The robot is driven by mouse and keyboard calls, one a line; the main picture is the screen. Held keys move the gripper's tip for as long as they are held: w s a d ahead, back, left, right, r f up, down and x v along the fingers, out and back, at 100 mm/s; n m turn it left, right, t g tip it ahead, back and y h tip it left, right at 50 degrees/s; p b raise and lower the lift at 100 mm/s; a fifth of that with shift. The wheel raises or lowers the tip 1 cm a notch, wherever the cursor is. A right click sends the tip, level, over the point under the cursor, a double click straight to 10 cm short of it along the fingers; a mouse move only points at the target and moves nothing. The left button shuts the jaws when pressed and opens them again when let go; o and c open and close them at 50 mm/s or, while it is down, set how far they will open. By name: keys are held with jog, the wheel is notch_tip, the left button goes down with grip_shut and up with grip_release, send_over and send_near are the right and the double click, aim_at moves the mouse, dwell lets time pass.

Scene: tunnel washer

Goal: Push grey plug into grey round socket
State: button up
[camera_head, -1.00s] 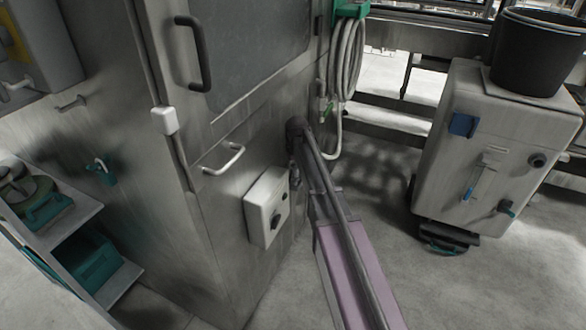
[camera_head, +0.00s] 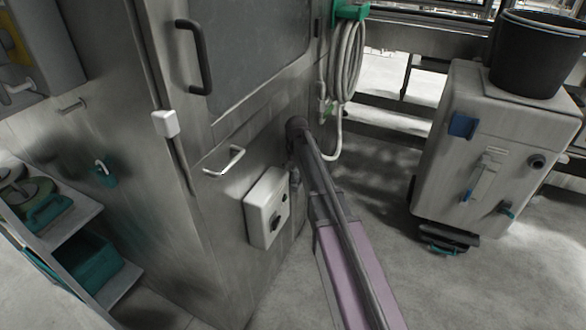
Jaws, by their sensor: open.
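A light grey box (camera_head: 267,207) is fixed to the metal side of the washer, left of a dark pipe. Its front has dark round fittings (camera_head: 275,220), and one may be the round socket; they are too small to tell. A small grey piece (camera_head: 296,180) shows between the box and the pipe. I cannot tell whether it is the plug or whether it touches the box. No other likely plug is clear.
A coiled hose (camera_head: 345,60) hangs behind. A pale cabinet (camera_head: 490,150) with a black bucket (camera_head: 537,55) stands right. Shelves (camera_head: 75,225) stand left. A metal handle (camera_head: 224,161) juts from the washer.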

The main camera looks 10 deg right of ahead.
jog(key=shift+s+d+r+p, duration=0.1)
jog(key=shift+d+r+p, duration=0.05)
jog(key=shift+r+p, duration=1.15)
jog(key=shift+s+d+r+p, duration=0.1)
jog(key=shift+r+p, duration=1)
jog(key=shift+r, duration=0.25)
notch_tip(320, 180, up, 8)
jog(key=p, duration=0.7)
jog(key=shift+s+d+f+p, duration=0.15)
jog(key=shift+s+p, duration=0.2)
jog(key=shift+s, duration=0.1)
jog(key=s+a+m+g, duration=0.1)
jog(key=s, duration=2.7)
jog(key=shift+m, duration=0.4)
notch_tip(320, 180, up, 13)
jog(key=p, duration=1.3)
